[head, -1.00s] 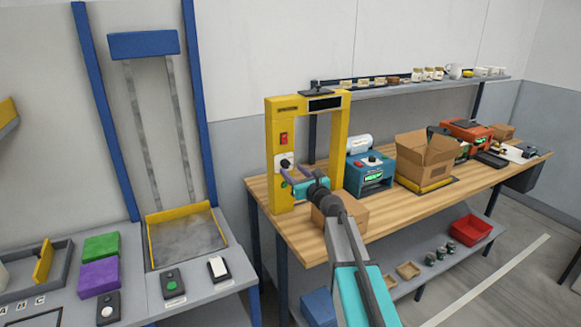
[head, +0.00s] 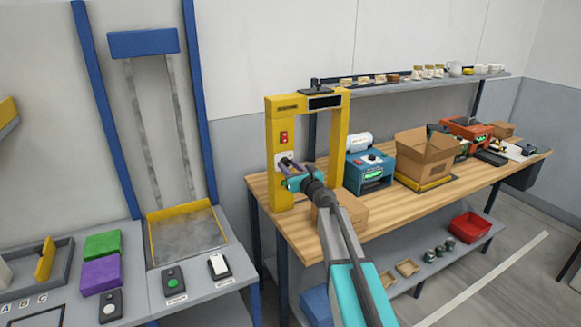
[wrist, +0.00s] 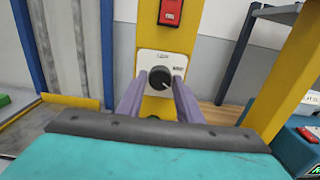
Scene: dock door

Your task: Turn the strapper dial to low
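The strapper is a yellow arch (head: 279,130) standing on the left end of the wooden bench. Its dial is a round black knob (wrist: 160,78) on a white plate (wrist: 147,60) below a red switch. A pale mark on the knob points to the lower right; the small lettering above and to the right of it is too blurred to read surely. My gripper (wrist: 159,84) faces the plate, with its two purple fingers on either side of the knob. The fingers look apart, with a small gap at the left of the knob; contact at the right cannot be told.
A red switch (wrist: 171,12) sits above the dial plate. A cardboard box (head: 350,209) lies on the bench beneath my arm. A teal machine (head: 369,172) and an open carton (head: 425,156) stand to the right.

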